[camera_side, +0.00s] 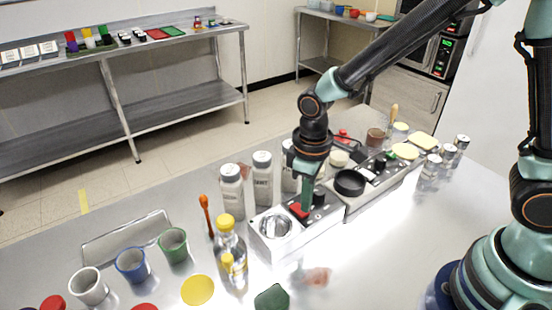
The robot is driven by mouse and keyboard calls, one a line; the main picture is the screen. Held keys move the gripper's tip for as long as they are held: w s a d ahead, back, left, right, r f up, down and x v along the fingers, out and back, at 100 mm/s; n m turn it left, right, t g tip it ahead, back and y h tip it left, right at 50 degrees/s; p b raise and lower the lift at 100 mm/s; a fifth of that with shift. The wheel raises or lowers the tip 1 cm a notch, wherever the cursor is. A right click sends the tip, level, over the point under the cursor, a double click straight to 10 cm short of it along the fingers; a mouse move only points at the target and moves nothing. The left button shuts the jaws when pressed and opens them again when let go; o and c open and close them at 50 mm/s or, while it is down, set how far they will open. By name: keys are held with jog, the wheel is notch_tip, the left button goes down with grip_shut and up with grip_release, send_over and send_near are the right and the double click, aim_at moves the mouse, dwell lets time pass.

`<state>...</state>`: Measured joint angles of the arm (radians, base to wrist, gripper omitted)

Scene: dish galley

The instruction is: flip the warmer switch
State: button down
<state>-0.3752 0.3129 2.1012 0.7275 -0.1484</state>
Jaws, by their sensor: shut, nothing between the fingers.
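A pale box-shaped unit (292,246) with a round metal well (274,227) stands on the counter near the middle of the side view. A red switch (297,211) sits on its dark top panel, just right of the well. A black knob (319,197) is beside it. My gripper (306,209) points down with its green fingers shut and empty. The fingertips are at the right side of the red switch and partly cover it. I cannot tell whether they touch it, or which way the switch is set.
White labelled bottles (231,187) stand close behind the unit. A yellow-capped clear bottle (229,250) and an orange spoon-like utensil (207,215) are to its left. A black round pan (349,183) is on the adjoining unit at right. The front right of the counter (400,245) is clear.

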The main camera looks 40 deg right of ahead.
jog(key=shift+f, duration=1)
dwell(0.9)
jog(key=shift+r, duration=3.55)
jog(key=s+d+r+m+t, duration=0.2)
jog(key=d+r+m, duration=0.1)
jog(key=d+r, duration=0.3)
jog(key=s+d+r+m+t, duration=0.3)
jog(key=d+r, duration=0.3)
jog(key=d, duration=0.1)
jog(key=shift+t, duration=0.3)
